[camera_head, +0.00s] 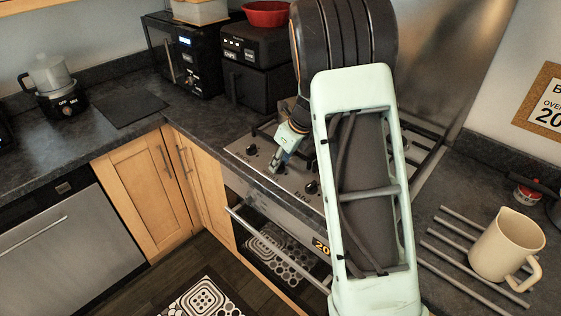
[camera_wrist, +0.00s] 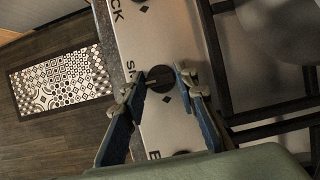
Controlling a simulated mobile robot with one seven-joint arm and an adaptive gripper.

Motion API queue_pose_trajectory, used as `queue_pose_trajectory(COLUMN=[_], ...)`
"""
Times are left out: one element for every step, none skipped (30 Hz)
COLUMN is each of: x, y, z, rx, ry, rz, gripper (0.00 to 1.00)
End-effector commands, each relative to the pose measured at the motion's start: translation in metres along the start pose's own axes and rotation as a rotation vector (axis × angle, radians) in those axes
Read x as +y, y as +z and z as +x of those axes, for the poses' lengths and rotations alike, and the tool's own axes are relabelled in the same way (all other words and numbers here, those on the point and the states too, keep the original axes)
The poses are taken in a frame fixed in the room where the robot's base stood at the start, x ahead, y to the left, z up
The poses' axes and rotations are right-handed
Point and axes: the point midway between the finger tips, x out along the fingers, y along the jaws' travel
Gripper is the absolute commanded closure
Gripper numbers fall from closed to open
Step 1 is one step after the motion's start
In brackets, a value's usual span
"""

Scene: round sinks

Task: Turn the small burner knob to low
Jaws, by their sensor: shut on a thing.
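The small burner knob (camera_wrist: 159,79) is a round black dial on the light metal stove panel (camera_wrist: 135,38), beside lettering that begins "SM". In the wrist view my gripper (camera_wrist: 161,76) has one blue fingertip on each side of the knob and is shut on it. In the head view my gripper (camera_head: 275,165) reaches down to the panel, and the fingers largely hide the knob. I cannot read the knob's setting. Another knob (camera_head: 311,187) sits on the panel to the right of my gripper.
The oven door handle (camera_head: 262,238) sticks out below the panel. Dark burner grates (camera_wrist: 270,118) lie beside the knobs. A cream pitcher (camera_head: 506,245) stands on metal bars at the right. A black air fryer (camera_head: 250,60) stands behind the stove's left side.

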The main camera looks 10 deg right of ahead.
Motion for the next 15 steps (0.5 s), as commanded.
queue_pose_trajectory(x=[0.0001, 0.0001, 0.0001, 0.0001, 0.0, -0.0001, -0.0001, -0.0002, -0.0005, -0.0007, -0.001, -0.0013, -0.0015, -0.0015, -0.0017], y=[0.0001, 0.0, 0.0, 0.0, 0.0, 0.0, -0.0001, -0.0001, -0.0001, 0.0, 0.0, 0.0, -0.0003, -0.0006, -0.0006], z=[-0.0002, -0.0002, -0.0002, -0.0002, -0.0002, -0.0002, -0.0002, -0.0003, -0.0003, -0.0003, -0.0003, -0.0003, -0.0003, -0.0002, 0.0], rx=[0.0, 0.0, 0.0, 0.0, 0.0, 0.0, 0.0, 0.0, 0.0, 0.0, 0.0, 0.0, 0.001, 0.001, 0.001], ry=[0.0, 0.0, 0.0, 0.001, 0.001, 0.003, 0.004, 0.006, 0.009, 0.012, 0.016, 0.022, 0.028, 0.034, 0.043], rz=[0.0, 0.0, 0.0, -0.001, -0.002, -0.005, -0.008, -0.012, -0.021, -0.029, -0.038, -0.053, -0.066, -0.079, -0.102], gripper=[0.95, 0.97, 0.97, 0.97, 0.97, 0.97, 0.97, 0.97, 0.97, 0.97, 0.97, 0.97, 0.97, 0.97, 0.97])
